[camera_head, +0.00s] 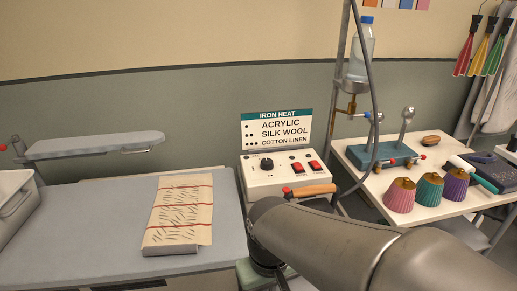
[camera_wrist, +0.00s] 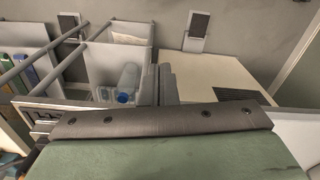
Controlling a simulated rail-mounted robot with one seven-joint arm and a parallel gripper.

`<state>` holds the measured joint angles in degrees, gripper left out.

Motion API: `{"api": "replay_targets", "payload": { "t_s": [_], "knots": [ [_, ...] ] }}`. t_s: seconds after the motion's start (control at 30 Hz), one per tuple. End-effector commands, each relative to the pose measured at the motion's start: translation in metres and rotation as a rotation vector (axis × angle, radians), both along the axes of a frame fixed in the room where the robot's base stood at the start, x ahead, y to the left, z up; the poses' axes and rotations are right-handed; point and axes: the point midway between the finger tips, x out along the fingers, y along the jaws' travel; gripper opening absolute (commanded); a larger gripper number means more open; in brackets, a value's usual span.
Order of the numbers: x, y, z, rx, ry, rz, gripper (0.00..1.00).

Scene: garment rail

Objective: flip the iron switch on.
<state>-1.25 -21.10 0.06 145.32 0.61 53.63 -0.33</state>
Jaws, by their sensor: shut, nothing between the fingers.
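The white control box (camera_head: 283,178) stands at the back centre in the head view, below an "IRON HEAT" sign (camera_head: 276,130). It has a black dial (camera_head: 266,165) and two red switches, a left one (camera_head: 297,168) and a right one (camera_head: 315,166). Their labels are too small to read surely, and I cannot tell their on or off state. My arm reaches in front of the box, its far end below and nearer than the box. My gripper (camera_wrist: 164,84) shows in the wrist view, shut and empty. The switches do not show in that view.
A wooden handle (camera_head: 312,190) lies in front of the box, with a dark hose (camera_head: 375,95) on the right. A padded board (camera_head: 105,225) bears a striped cloth (camera_head: 180,210) on the left. The right table (camera_head: 365,160) holds coloured cones. Shelving (camera_wrist: 95,65) shows in the wrist view.

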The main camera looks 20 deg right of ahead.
Motion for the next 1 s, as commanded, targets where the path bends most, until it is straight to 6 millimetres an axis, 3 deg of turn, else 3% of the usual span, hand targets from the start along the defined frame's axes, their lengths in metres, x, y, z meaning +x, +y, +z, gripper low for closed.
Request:
{"api": "replay_targets", "payload": {
  "t_s": [0.13, 0.27, 0.4, 0.6, 0.8, 1.0],
  "knots": [
    [0.045, -0.011, 0.027, 0.0, -0.018, -0.023, 0.0],
    [0.111, -0.036, 0.063, -0.001, -0.047, -0.053, 0.0],
    [0.185, -0.076, 0.097, -0.004, -0.079, -0.088, 0.0],
    [0.273, -0.154, 0.131, -0.009, -0.129, -0.137, 0.0],
    [0.324, -0.227, 0.147, -0.016, -0.171, -0.173, 0.0],
    [0.342, -0.265, 0.152, -0.02, -0.193, -0.191, 0.0]
  ]
}}
